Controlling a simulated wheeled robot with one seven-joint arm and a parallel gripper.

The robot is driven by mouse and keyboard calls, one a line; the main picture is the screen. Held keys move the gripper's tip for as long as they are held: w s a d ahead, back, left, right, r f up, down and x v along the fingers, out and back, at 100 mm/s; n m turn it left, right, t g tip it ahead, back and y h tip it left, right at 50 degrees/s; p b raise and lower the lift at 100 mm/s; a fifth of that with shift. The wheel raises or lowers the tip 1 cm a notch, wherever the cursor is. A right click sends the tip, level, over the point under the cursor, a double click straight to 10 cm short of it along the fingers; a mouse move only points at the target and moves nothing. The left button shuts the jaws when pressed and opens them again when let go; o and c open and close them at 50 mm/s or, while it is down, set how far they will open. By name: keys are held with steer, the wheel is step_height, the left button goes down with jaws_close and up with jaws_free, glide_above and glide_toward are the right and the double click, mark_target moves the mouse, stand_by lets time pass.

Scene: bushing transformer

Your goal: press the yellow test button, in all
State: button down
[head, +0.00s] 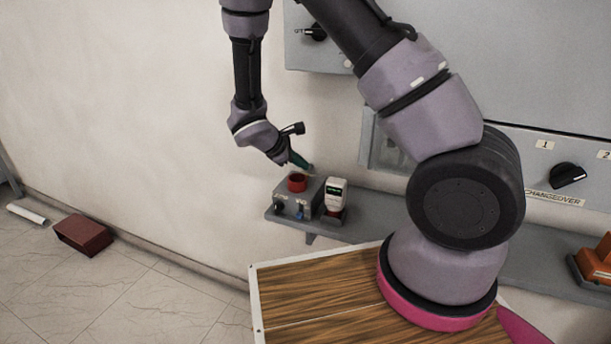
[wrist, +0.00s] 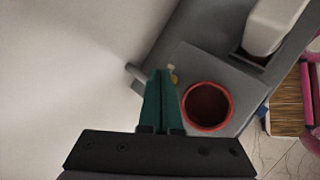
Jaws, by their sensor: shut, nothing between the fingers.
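A small yellowish spot (wrist: 174,79), which may be the yellow test button, shows on the grey box just right of my fingertips in the wrist view. My fingers hide part of it, and I cannot tell whether they touch it. The grey box (head: 291,207) stands on the wall shelf and carries a red ring-shaped collar (head: 297,182), also in the wrist view (wrist: 230,108). My gripper (head: 304,165) is shut and empty, its green fingers (wrist: 161,74) over the box top beside the red collar. I cannot make out the button in the head view.
A white handheld device with a green display (head: 336,194) stands right of the box, also in the wrist view (wrist: 272,27). The wall is close behind. A grey cabinet with a changeover knob (head: 568,174) and an orange object (head: 597,262) are farther right.

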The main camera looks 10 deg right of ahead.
step_height(320, 180, up, 5)
stand_by(0.7)
stand_by(0.5)
